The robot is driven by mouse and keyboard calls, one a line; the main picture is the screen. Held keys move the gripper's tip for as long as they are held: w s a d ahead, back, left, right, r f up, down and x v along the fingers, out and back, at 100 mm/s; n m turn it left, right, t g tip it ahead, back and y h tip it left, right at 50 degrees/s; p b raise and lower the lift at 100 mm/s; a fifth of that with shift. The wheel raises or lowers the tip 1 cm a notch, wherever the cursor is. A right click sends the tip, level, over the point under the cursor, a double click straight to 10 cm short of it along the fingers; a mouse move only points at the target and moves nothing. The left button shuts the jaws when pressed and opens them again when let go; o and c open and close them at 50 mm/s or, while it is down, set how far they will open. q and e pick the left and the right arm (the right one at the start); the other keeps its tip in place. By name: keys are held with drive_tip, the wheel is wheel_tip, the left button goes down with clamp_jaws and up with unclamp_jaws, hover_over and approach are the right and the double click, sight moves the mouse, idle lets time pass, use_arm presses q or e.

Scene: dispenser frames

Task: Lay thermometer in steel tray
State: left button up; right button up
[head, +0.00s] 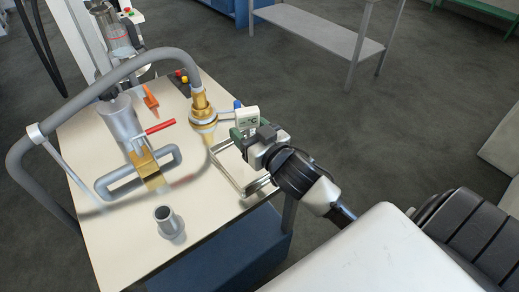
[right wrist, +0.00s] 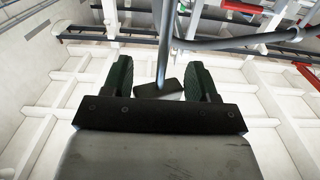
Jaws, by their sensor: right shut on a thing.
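The thermometer (head: 247,117) has a white display body marked °C and a thin stem that runs left toward the brass nozzle. My right gripper (head: 243,133) is shut on it, above the far part of the steel tray. In the right wrist view a dark box of the thermometer (right wrist: 160,88) sits between the green-padded fingers (right wrist: 163,85). The steel tray (head: 229,177) lies at the right edge of the cream table, partly hidden by my right gripper. My left gripper is not in view.
A brass nozzle (head: 203,115) on a thick grey hose (head: 90,93) stands left of the thermometer. A steel cup (head: 168,222) stands at the front of the table (head: 120,245). A valve with a red handle (head: 160,127) is at left. The tabletop around the cup is clear.

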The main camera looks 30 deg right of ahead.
drive_tip(key=shift+s+d+f, duration=0.25)
drive_tip(key=shift+s+f, duration=0.15)
drive_tip(key=shift+f, duration=0.55)
drive_tip(key=shift+s+d+f, duration=0.3)
drive_tip(key=shift+s+f, duration=0.1)
drive_tip(key=shift+f, duration=0.6)
drive_tip(key=shift+s+d+f, duration=0.25)
drive_tip(key=shift+s+f, duration=0.15)
drive_tip(key=shift+f, duration=0.55)
drive_tip(key=o, duration=1)
drive_tip(key=shift+f, duration=0.1)
drive_tip(key=shift+s, duration=0.45)
drive_tip(key=s+d+b, duration=0.1)
drive_tip(key=s+b, duration=0.1)
drive_tip(key=s, duration=0.9)
